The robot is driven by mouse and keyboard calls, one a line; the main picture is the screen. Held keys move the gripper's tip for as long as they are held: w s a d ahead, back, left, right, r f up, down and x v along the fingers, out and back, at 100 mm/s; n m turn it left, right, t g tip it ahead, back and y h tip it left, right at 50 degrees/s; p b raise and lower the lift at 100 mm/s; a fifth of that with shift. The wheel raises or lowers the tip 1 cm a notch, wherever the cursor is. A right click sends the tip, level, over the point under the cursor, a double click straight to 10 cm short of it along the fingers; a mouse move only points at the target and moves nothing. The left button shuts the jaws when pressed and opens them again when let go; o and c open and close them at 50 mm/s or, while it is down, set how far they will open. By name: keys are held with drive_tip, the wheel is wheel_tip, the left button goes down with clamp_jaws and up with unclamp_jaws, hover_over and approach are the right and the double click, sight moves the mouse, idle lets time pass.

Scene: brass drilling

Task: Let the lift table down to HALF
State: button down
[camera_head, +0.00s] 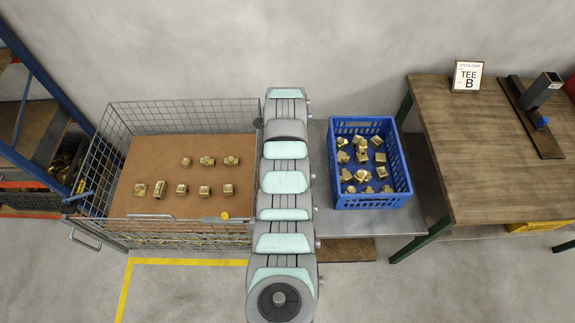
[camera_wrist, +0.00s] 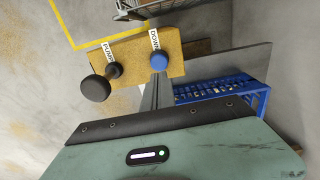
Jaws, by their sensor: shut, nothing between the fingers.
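The lift table (camera_head: 350,222) is a flat grey plate with a blue crate (camera_head: 372,201) of brass fittings on it; the plate also shows in the wrist view (camera_wrist: 235,60). A wooden pedal board (camera_wrist: 135,62) carries a black knob (camera_wrist: 95,88) labelled PUMP and a blue knob (camera_wrist: 159,62) labelled DOWN. My gripper (camera_wrist: 157,78) is shut and empty, its fingertips right at the blue knob in the picture. I cannot tell whether they touch it. In the head view my arm hides the gripper and both knobs.
A wire cage (camera_head: 118,125) with brass fittings on a brown sheet stands left. A wooden bench (camera_head: 480,190) stands right, with a TEE B card (camera_head: 467,76) and a black stand (camera_head: 535,115). Yellow floor tape (camera_head: 190,261) runs in front of the cage.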

drive_tip(key=shift+r+b, duration=0.3)
drive_tip(key=shift+r, duration=1.75)
drive_tip(key=shift+w, duration=0.1)
